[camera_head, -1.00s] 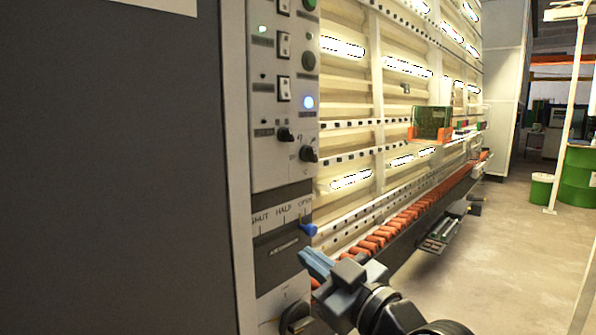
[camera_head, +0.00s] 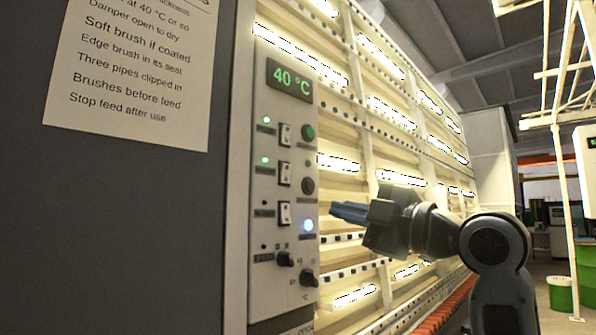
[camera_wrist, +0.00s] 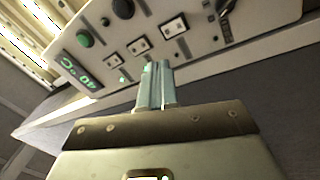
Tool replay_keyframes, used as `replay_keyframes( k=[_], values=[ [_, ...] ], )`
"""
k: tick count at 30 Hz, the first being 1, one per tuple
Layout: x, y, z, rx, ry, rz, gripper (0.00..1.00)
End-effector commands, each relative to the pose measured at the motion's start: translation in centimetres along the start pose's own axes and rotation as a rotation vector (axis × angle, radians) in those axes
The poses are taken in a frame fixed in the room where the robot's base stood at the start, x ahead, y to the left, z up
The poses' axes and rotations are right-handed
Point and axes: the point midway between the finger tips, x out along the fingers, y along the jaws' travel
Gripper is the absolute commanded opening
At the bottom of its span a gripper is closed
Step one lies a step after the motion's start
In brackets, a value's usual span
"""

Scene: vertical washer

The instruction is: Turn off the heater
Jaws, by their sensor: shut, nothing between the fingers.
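The grey control panel (camera_head: 284,200) stands at the middle left in the head view, with a green display (camera_head: 289,80) reading 40 °C. It has a top rocker switch (camera_head: 286,134), a middle rocker switch (camera_head: 285,173) and a bottom rocker switch (camera_head: 285,213). Green lamps are lit beside the top and middle ones; the bottom one's lamp is dark. The switch labels are too small to read, so I cannot tell which is the heater's. My gripper (camera_head: 335,211) is shut and empty, level with the bottom switch. In the wrist view, its fingers (camera_wrist: 155,72) point toward the panel.
A green button (camera_head: 308,132), a dark button (camera_head: 308,185) and a lit blue button (camera_head: 308,226) sit right of the switches. Two knobs, one of them the left knob (camera_head: 284,259), are below. A paper notice (camera_head: 135,70) hangs at left.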

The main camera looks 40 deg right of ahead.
Motion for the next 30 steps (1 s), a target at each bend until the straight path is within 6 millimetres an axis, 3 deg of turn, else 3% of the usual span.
replay_keyframes(
  k=[3,10,25,30],
  values=[
    [-0.6,3.0,-0.9,-0.132,0.004,-0.015,0.00],
    [-1.5,5.9,-2.0,-0.306,0.000,-0.051,0.00],
    [-1.8,6.7,-2.4,-0.357,-0.002,-0.066,0.00],
    [-1.0,6.7,-2.4,-0.354,-0.001,-0.067,0.00]
  ],
)
